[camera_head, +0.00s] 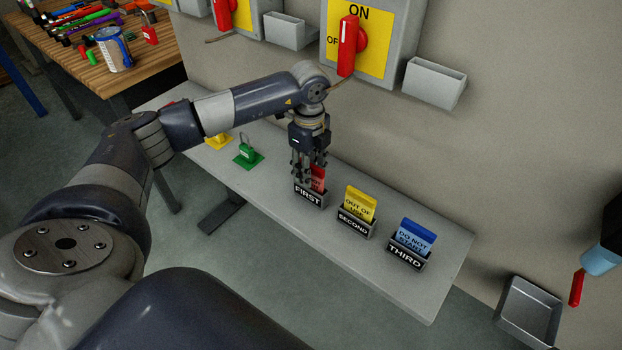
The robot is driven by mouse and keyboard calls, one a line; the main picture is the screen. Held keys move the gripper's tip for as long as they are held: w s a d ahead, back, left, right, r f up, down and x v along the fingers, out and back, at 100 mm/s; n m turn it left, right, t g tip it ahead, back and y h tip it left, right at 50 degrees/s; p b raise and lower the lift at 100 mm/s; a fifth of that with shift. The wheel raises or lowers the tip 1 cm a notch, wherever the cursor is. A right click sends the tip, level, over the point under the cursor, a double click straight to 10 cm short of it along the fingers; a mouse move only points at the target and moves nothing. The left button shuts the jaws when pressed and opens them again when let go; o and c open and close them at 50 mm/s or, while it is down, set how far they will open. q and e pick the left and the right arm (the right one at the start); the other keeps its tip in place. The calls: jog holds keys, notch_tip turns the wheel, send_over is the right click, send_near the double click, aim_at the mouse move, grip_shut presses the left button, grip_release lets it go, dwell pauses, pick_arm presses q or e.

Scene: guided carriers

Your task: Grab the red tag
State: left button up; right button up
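The red tag (319,178) stands in a black holder marked FIRST (310,198) on the narrow grey shelf table. My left gripper (305,176) points down right at this tag. Its fingers cover the tag's left part, and I cannot tell whether they are closed on it. A yellow tag (360,203) stands in the SECOND holder (353,226), and a blue tag (415,236) stands in the THIRD holder (405,258). My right gripper does not show.
Green (246,153) and yellow (217,141) padlocks lie on the grey table (428,295) to the left. A switch box with a red handle (348,46) and a grey bin (434,83) hang on the wall behind. A wooden bench (150,62) holds tools and a mug.

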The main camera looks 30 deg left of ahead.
pick_arm(q)
grip_shut()
jog(key=shift+r, duration=0.1)
